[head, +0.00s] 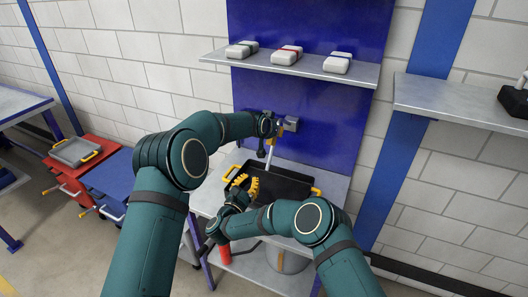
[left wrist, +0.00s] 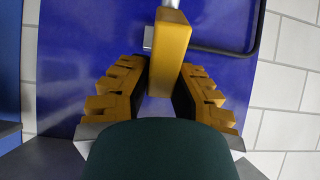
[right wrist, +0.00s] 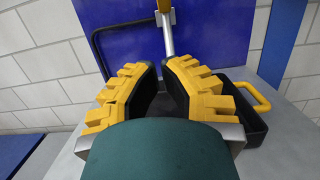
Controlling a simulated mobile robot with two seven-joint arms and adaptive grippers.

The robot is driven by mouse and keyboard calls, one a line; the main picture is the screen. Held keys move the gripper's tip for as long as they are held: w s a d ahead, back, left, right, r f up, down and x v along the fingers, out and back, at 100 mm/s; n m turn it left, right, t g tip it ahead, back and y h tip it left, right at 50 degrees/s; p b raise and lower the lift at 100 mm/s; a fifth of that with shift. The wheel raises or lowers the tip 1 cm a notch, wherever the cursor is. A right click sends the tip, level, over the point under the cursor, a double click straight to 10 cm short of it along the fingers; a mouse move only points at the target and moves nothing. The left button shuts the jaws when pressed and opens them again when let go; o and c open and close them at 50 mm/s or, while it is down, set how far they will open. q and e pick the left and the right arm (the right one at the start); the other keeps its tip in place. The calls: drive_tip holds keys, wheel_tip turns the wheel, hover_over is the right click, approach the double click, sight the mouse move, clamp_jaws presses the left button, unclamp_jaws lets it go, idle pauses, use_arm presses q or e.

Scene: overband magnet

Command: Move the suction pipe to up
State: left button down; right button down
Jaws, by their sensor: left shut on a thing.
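The suction pipe (head: 271,150) is a slim grey tube with a yellow block at its top, standing in front of the blue back panel. My left gripper (head: 268,125) is at its upper end. In the left wrist view the yellow block (left wrist: 171,48) lies between the fingers of my left gripper (left wrist: 168,75), which is shut on it. My right gripper (head: 246,186) is lower, over the left part of the black tray. The right wrist view shows its fingers (right wrist: 160,66) a little apart with nothing held; the pipe (right wrist: 167,36) rises beyond them, its lower end hidden.
The black tray (head: 283,185) with yellow handles sits on the grey table (head: 333,181). Above, a shelf (head: 300,66) carries several white boxes. A second shelf (head: 455,104) is at right. Blue and red carts stand at left.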

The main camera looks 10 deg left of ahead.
drive_tip(key=r+x, duration=0.2)
drive_tip(key=x, duration=1)
drive_tip(key=shift+s+r, duration=0.3)
drive_tip(key=shift+r, duration=0.1)
drive_tip(key=shift+a+r, duration=0.1)
use_arm(q)
drive_tip(key=shift+f, duration=0.15)
use_arm(e)
drive_tip(key=shift+w+r, duration=0.15)
drive_tip(key=shift+r, duration=0.6)
use_arm(q)
drive_tip(key=c, duration=0.8)
unclamp_jaws()
use_arm(e)
drive_tip(key=shift+f, duration=0.1)
